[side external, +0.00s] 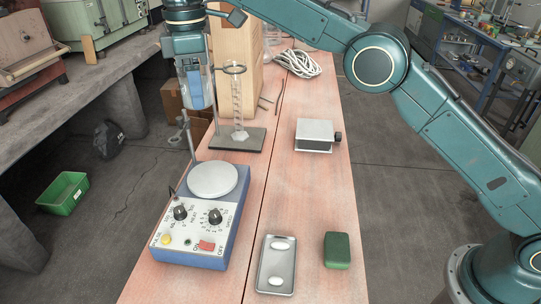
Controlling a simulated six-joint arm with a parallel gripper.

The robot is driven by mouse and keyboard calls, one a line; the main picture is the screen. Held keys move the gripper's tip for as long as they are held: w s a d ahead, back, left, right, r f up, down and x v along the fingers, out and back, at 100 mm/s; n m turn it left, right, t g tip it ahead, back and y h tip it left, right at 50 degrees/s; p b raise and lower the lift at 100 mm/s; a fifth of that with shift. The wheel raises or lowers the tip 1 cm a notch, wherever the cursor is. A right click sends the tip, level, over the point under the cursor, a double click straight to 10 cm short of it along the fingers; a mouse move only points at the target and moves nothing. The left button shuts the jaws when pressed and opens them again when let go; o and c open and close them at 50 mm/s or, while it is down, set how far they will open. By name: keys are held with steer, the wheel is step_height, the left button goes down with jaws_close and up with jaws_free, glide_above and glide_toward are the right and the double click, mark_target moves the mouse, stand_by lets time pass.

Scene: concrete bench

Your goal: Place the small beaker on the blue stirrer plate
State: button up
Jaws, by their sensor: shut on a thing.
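My gripper (195,86) hangs at the upper left and is shut on a small clear glass beaker (209,92). The beaker is upright and raised above the bench, behind the stirrer in the picture. The glass is see-through, so its outline against the gripper's fingers is hard to make out. The stirrer is a blue box with a white control panel, and its round pale plate (212,181) is bare. The plate is lower in the picture than the beaker and apart from it.
A thin rod with a clamp (185,120) rises behind the stirrer, close below the beaker. A graduated cylinder (237,105) stands on a dark base. A lab jack (315,135), a metal tray (276,266), a green block (337,250) and coiled cable (299,63) lie along the right.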

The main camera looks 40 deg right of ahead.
steer(key=shift+s+d+f, duration=0.1)
steer(key=shift+s+f, duration=0.05)
steer(key=shift+f, duration=0.5)
glide_above(212, 176)
step_height(212, 176, down, 13)
steer(key=shift+r, duration=0.2)
steer(key=shift+f, duration=0.1)
steer(key=shift+f, duration=2.05)
steer(key=shift+f, duration=0.15)
steer(key=o, duration=1)
steer(key=shift+o, duration=0.2)
step_height(212, 176, up, 12)
